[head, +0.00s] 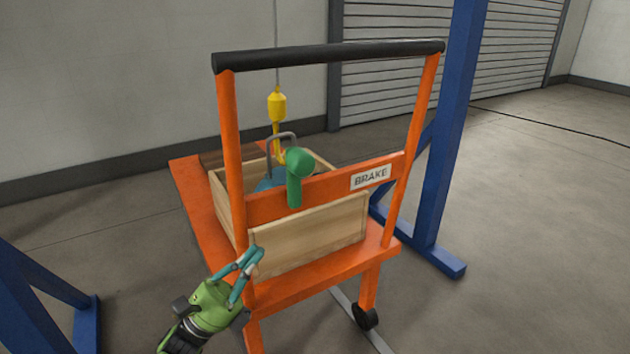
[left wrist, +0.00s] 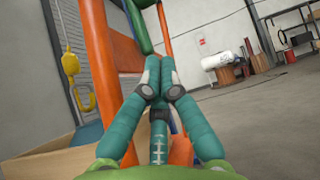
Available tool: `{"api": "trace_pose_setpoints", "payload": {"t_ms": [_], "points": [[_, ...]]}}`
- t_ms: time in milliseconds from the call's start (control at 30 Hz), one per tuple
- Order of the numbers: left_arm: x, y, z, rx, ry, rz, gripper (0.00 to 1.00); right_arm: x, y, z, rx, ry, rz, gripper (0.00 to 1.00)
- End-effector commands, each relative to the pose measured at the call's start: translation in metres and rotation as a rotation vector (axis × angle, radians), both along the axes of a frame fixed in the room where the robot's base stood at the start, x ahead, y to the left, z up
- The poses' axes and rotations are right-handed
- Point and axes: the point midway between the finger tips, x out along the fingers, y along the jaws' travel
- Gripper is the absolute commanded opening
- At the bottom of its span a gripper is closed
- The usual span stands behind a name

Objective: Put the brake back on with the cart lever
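The green brake lever (head: 295,180) stands roughly upright at the cart's orange crossbar, left of a white plate marked BRAKE (head: 370,177). Its round knob is at the top. A green part, likely the lever (left wrist: 139,28), shows at the top of the left wrist view. The orange cart (head: 325,286) has a black push handle (head: 330,55). My left gripper (head: 254,259) is below and left of the lever, apart from it, by the cart's left post. Its teal fingers come together at the tips (left wrist: 160,72), with nothing seen between them. My right gripper is out of view.
A wooden crate (head: 310,235) sits on the cart, with a blue object (head: 267,183) partly hidden inside. A yellow hoist hook (head: 277,108) hangs over it. A blue post (head: 440,150) stands right of the cart. Floor in front is clear.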

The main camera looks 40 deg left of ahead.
Motion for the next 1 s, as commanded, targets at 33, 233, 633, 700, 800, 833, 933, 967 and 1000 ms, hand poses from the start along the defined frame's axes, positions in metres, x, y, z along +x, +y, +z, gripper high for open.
{"api": "trace_pose_setpoints", "payload": {"t_ms": [33, 233, 633, 700, 800, 833, 933, 967, 1000], "points": [[0.007, -0.004, 0.009, 0.003, -0.006, -0.004, 0.0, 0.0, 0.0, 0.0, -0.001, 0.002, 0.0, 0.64], [0.037, -0.017, 0.04, 0.004, -0.005, -0.004, 0.0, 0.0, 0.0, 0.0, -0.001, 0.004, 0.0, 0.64], [0.092, -0.041, 0.098, 0.003, -0.005, -0.002, 0.0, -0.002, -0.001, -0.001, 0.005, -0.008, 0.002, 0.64], [0.099, -0.044, 0.105, 0.003, -0.004, -0.001, 0.0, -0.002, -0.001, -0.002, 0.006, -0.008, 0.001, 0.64], [0.107, -0.047, 0.112, 0.001, -0.003, -0.001, 0.0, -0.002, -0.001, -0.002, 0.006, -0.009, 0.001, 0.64], [0.109, -0.048, 0.114, 0.001, -0.003, -0.001, 0.0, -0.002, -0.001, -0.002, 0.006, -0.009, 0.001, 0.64], [0.112, -0.05, 0.117, 0.001, -0.001, 0.0, 0.0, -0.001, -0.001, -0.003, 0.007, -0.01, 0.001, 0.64], [0.113, -0.05, 0.118, 0.001, -0.001, 0.0, 0.0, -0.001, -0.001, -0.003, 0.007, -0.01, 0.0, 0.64], [0.113, -0.05, 0.118, 0.001, 0.0, 0.001, 0.0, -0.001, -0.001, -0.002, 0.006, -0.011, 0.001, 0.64]]}}
